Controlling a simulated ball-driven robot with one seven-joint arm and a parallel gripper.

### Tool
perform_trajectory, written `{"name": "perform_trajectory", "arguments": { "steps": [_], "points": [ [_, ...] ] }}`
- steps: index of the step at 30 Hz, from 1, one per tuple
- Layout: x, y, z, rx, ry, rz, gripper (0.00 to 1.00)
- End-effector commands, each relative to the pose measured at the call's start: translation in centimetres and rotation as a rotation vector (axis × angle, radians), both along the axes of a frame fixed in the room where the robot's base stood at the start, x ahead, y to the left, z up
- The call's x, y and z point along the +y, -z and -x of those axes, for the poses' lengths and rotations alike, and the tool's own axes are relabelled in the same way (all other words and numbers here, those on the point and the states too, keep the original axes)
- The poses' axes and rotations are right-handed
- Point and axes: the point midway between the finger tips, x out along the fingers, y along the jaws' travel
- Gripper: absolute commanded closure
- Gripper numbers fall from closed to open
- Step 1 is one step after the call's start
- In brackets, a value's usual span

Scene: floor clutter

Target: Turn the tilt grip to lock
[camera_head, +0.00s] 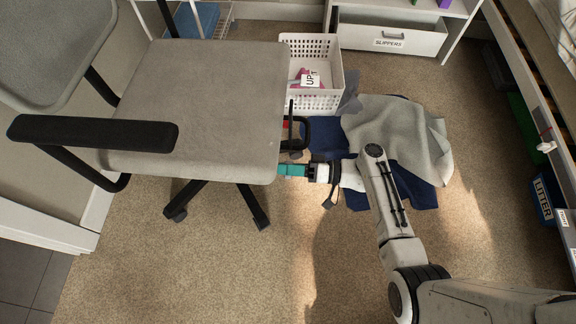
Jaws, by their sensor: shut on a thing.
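An office chair with a grey seat (205,95) stands upright at the left. A teal tilt grip (292,170) sticks out from under the seat's right edge. My gripper (307,171) comes from the right and is shut on the teal grip; its fingers are small in this view and partly blend with the dark parts around the grip. A black loop-shaped part (297,133) of the chair stands just above the grip. The mechanism under the seat is hidden, and the grip's turned position cannot be told.
A white basket (311,98) with a tag stands behind the chair's right side. Grey (395,135) and navy (415,190) cloths lie on the carpet behind my arm. A drawer marked SLIPPERS (395,38) is at the back. A blue LITTER bin (543,197) stands right. Front carpet is clear.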

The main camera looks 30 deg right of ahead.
Motion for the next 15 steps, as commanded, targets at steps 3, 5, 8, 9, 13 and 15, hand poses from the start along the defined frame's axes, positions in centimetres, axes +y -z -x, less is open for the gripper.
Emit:
{"name": "perform_trajectory", "arguments": {
  "steps": [3, 5, 8, 9, 13, 15],
  "points": [
    [0.02, -0.11, 0.02, 0.087, -0.001, -0.061, 1.00],
    [0.00, -0.12, 0.00, 0.133, 0.000, -0.095, 1.00],
    [0.00, -0.11, -0.02, 0.211, -0.001, -0.151, 1.00],
    [-0.02, -0.10, -0.02, 0.241, 0.000, -0.173, 1.00],
    [0.00, -0.05, 0.00, 0.342, -0.001, -0.246, 1.00],
    [-0.01, -0.02, 0.00, 0.396, -0.001, -0.285, 1.00]
  ]
}}
